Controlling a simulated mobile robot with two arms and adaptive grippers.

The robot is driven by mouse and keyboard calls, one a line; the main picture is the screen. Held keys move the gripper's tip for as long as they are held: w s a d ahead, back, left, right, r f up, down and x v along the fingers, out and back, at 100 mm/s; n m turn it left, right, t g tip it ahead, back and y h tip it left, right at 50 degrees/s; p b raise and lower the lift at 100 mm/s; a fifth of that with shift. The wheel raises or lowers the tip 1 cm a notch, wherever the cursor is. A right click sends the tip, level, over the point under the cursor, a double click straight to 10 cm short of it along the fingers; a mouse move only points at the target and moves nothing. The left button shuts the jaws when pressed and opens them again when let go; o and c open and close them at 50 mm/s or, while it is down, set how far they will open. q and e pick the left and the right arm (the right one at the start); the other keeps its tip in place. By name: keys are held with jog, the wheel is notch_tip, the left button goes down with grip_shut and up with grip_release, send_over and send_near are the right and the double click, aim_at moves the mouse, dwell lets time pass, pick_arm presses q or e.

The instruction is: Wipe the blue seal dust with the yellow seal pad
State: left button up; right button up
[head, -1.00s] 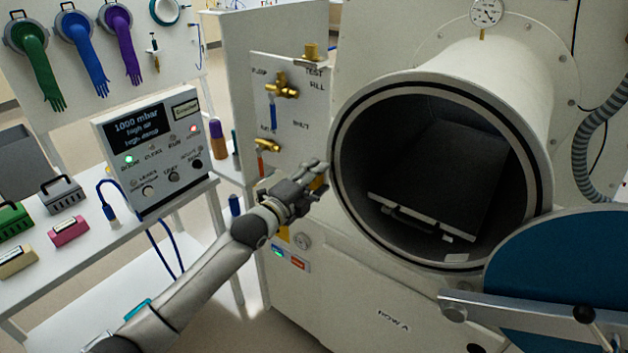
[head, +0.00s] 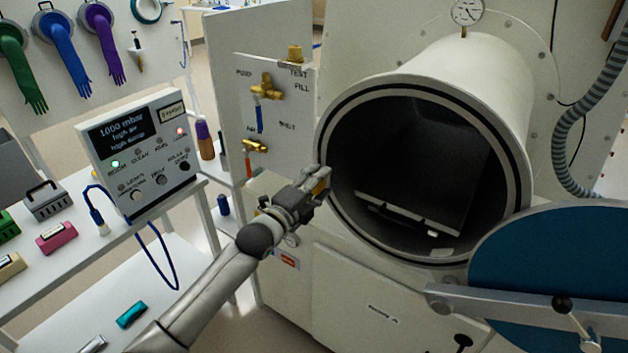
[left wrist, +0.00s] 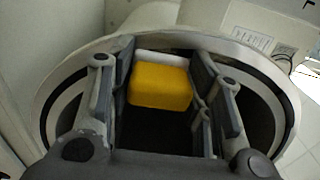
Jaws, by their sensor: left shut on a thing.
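The yellow seal pad (head: 321,187) is held in my left gripper (head: 318,182), at the left rim of the round chamber opening (head: 427,172). In the left wrist view the yellow pad (left wrist: 160,87) sits between the two fingers, with a white part behind it and the ring-shaped rim (left wrist: 80,70) around it. Whether the pad touches the rim I cannot tell. I cannot make out any blue dust on the visible rim. My right gripper is not in view.
The round blue-faced door (head: 560,265) stands open at the lower right, with a metal bar across it. A dark tray (head: 425,190) lies inside the chamber. A valve panel (head: 265,110) and a control box (head: 145,150) are at the left.

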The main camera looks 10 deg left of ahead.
aim_at(325, 159)
pick_arm(q)
jog(key=shift+w+r+p, duration=0.15)
jog(key=shift+r+p, duration=0.15)
jog(key=shift+r, duration=0.35)
jog(key=shift+w+a+r, duration=0.65)
jog(key=shift+a, duration=1.2)
jog(key=shift+s+d+f+p, duration=0.1)
jog(key=shift+s+d+p, duration=0.15)
jog(key=shift+d, duration=0.4)
jog(key=shift+s+d+r+p, duration=0.15)
jog(key=shift+s+d, duration=0.1)
jog(key=shift+d, duration=0.4)
jog(key=shift+s+d+f+p, duration=0.15)
jog(key=shift+s+d+p, duration=0.1)
jog(key=shift+d, duration=0.4)
jog(key=shift+w+a+r+p, duration=0.15)
jog(key=shift+r+p, duration=0.35)
jog(key=shift+r, duration=0.3)
jog(key=shift+w+a, duration=0.2)
jog(key=shift+a, duration=0.4)
jog(key=shift+w+a, duration=0.15)
jog(key=shift+a, duration=0.4)
jog(key=shift+s+d+r+p, duration=0.25)
jog(key=shift+d+p, duration=0.1)
jog(key=shift+d, duration=0.3)
jog(key=shift+s+d+r+p, duration=0.2)
jog(key=shift+d+p, duration=0.15)
jog(key=shift+d, duration=0.25)
jog(key=shift+s, duration=0.1)
